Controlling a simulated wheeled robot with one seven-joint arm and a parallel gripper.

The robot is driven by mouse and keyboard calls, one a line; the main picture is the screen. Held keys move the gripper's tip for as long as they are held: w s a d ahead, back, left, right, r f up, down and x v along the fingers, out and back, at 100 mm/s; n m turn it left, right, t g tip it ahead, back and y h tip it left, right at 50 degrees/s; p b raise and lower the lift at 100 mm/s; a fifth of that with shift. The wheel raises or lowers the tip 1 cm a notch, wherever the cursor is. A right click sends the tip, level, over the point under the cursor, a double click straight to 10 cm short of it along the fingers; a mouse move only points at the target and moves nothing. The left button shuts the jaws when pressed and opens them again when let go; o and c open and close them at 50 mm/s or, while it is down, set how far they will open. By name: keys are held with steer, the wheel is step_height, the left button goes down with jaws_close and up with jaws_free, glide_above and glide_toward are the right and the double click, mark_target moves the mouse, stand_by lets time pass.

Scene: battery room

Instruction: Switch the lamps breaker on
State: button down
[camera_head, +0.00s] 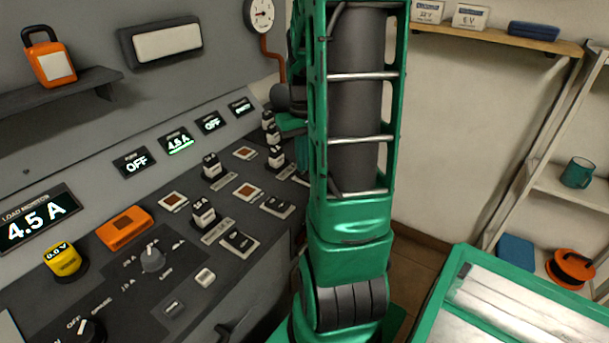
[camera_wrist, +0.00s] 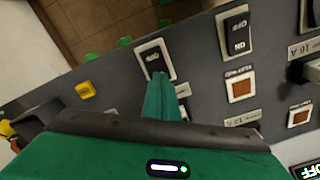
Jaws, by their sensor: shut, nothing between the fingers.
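Several black rocker breakers stand in a row on the dark sloped panel (camera_head: 175,225). The near rocker (camera_head: 238,240) and the middle rocker (camera_head: 277,206) show in the head view. In the wrist view, one black rocker (camera_wrist: 155,62) in a pale frame lies right at my fingertips, with OFF lettering on it. Another rocker (camera_wrist: 237,33), marked ON and OFF, is to its right. I cannot read which one is the lamps breaker. My gripper (camera_wrist: 160,80) is shut and empty, its tips over the lower part of the first rocker; contact is unclear. My arm hides it in the head view.
Upright plug-like blocks (camera_head: 203,213) stand up between the rockers. Amber square indicators (camera_wrist: 240,88) sit nearby. A yellow button (camera_wrist: 86,89) is left of my fingers. A green-rimmed table (camera_head: 437,300) is at right.

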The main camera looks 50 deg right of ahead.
steer(key=shift+f, duration=0.4)
steer(key=shift+r, duration=0.1)
step_height(320, 180, up, 7)
stand_by(1.1)
stand_by(0.5)
